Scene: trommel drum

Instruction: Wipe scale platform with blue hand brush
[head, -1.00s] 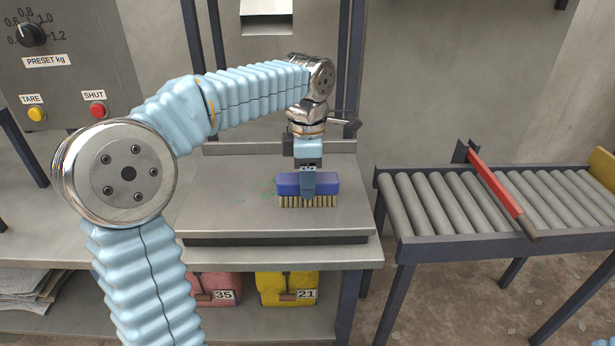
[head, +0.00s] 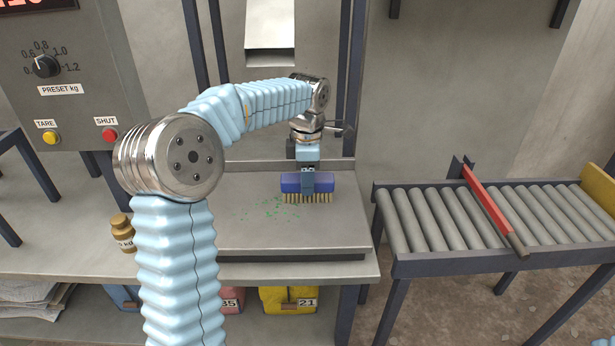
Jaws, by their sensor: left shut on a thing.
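The blue hand brush (head: 292,184) has a blue block and pale bristles pointing down. My left gripper (head: 309,184) is shut on it from above. The brush is over the right half of the grey scale platform (head: 310,236), bristles at or just above the surface; I cannot tell if they touch. Green specks (head: 262,209) lie scattered on the platform to the left of the brush. My left arm hides the platform's left part. My right gripper is not in view.
A control panel (head: 75,90) with a dial and buttons is at the upper left. A roller conveyor (head: 440,220) with a red bar (head: 490,200) stands at right. Numbered bags (head: 290,300) sit on the shelf below.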

